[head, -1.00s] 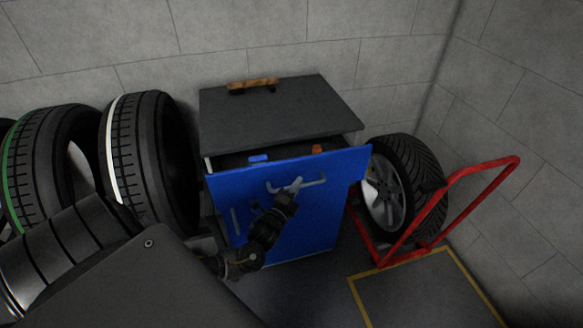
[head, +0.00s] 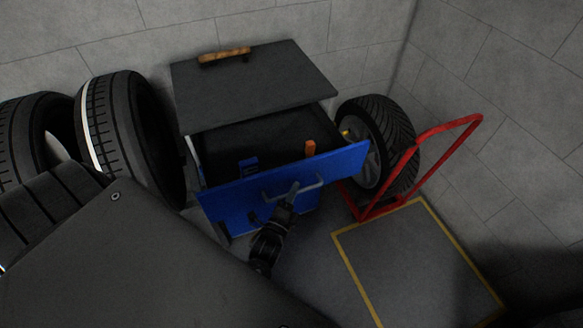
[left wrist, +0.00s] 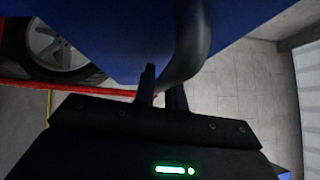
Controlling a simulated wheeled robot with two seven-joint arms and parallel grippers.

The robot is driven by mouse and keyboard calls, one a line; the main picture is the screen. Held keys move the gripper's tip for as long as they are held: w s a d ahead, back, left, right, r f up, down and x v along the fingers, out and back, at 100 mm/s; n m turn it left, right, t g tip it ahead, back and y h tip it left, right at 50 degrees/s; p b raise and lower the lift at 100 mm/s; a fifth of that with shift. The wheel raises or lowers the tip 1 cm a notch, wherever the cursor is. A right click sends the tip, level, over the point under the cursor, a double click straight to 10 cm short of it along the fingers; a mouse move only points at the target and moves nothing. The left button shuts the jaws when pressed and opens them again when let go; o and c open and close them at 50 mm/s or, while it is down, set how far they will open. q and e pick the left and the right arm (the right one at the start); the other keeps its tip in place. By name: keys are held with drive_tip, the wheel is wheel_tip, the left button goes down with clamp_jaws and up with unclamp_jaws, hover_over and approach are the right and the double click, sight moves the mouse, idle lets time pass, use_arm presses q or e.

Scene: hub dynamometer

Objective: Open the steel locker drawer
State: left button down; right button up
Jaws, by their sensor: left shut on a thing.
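The steel locker (head: 255,85) has a dark grey top and stands against the back wall. Its top drawer, with a blue front (head: 338,167), is pulled well out, and its dark inside shows. In the drawer lie a blue item (head: 248,165) and an upright orange item (head: 310,148). My left gripper (head: 291,192) is shut on the grey bar handle (head: 313,184) of the drawer front. In the left wrist view the fingers (left wrist: 160,90) close around the handle (left wrist: 190,50) below the blue front. My right gripper is not in view.
A brush with a wooden handle (head: 224,55) lies on the locker top. Tyres (head: 128,135) stand at left. A wheel (head: 378,140) and a red hand-truck frame (head: 432,135) stand at right. Yellow-edged floor plate (head: 420,265) is clear.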

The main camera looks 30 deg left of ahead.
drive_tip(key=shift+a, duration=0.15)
use_arm(q)
drive_tip(key=c, duration=1.5)
unclamp_jaws()
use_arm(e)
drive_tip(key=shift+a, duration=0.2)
use_arm(q)
drive_tip(key=shift+o, duration=0.2)
drive_tip(key=shift+s, duration=0.1)
